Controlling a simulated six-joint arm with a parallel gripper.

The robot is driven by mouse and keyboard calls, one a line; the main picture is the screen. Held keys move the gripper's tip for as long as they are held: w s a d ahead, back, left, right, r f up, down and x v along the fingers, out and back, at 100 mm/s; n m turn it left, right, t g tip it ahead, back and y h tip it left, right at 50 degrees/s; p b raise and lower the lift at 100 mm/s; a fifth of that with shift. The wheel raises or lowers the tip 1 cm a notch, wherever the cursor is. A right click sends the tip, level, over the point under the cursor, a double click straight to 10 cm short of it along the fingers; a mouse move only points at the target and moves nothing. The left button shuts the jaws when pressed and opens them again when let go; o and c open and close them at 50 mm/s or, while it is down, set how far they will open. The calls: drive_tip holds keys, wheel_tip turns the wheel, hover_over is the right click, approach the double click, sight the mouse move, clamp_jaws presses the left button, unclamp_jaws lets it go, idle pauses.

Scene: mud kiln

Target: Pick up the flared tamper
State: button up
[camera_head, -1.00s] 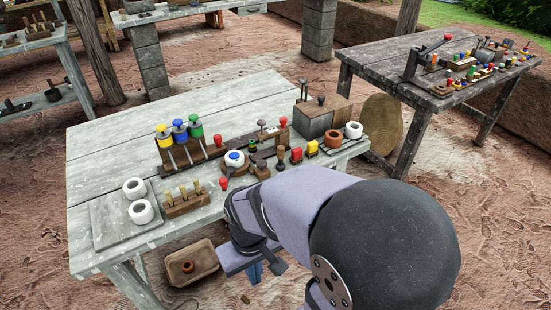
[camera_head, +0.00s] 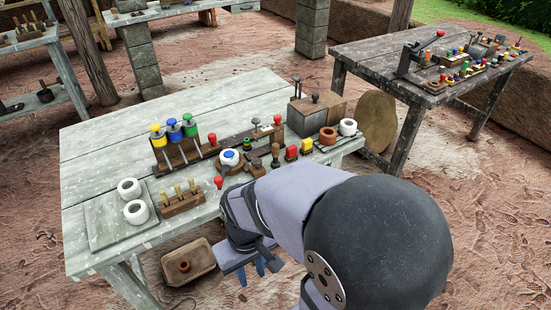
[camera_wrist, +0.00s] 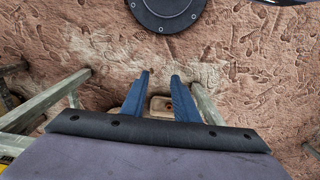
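I cannot tell for certain which tool is the flared tamper. A small brown wooden tool (camera_head: 275,154) with a narrow waist stands upright among the tools near the table's right front edge, and may be it. My gripper (camera_head: 260,268) is below and in front of that edge, apart from all the tools. In the wrist view its two blue fingers (camera_wrist: 161,75) are spread with nothing between them. Part of the tabletop and any tools behind my arm are hidden.
On the pale wooden table (camera_head: 105,160) stand a rack of yellow, blue and green-topped tools (camera_head: 174,130), a peg block (camera_head: 181,201), white rings (camera_head: 130,188) and a blue-topped white piece (camera_head: 229,157). A tray (camera_head: 188,264) lies below. The table's back left is clear.

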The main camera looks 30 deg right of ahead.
sight(276, 145)
drive_tip(key=s+d+r+m+g+p, duration=0.3)
drive_tip(key=d+p, duration=0.1)
drive_tip(key=p, duration=0.4)
drive_tip(key=w+d+r+m+t+p, duration=0.1)
drive_tip(key=w+d, duration=0.5)
drive_tip(key=w, duration=0.2)
drive_tip(key=w+d+r+m+t+p, duration=0.1)
drive_tip(key=w+d+p, duration=0.1)
drive_tip(key=w+d, duration=0.3)
drive_tip(key=w+d+r+m+t+p, duration=0.1)
drive_tip(key=w+d, duration=0.5)
drive_tip(key=w, duration=0.7)
drive_tip(key=shift+w+d+h+p, duration=0.25)
drive_tip(key=shift+d+h+p, duration=0.05)
drive_tip(key=shift+p, duration=0.45)
drive_tip(key=shift+m+t+h, duration=0.3)
drive_tip(key=shift+m+t, duration=0.4)
drive_tip(key=shift+t, duration=0.1)
drive_tip(key=w+r, duration=0.1)
drive_tip(key=w+d+r, duration=0.1)
drive_tip(key=r, duration=0.1)
drive_tip(key=w+d+r, duration=0.1)
drive_tip(key=w, duration=0.1)
drive_tip(key=shift+w+d+r, duration=0.1)
drive_tip(key=shift+r, duration=0.15)
drive_tip(key=shift+m, duration=0.3)
drive_tip(key=shift+s+m, duration=0.3)
drive_tip(key=shift+m, duration=0.2)
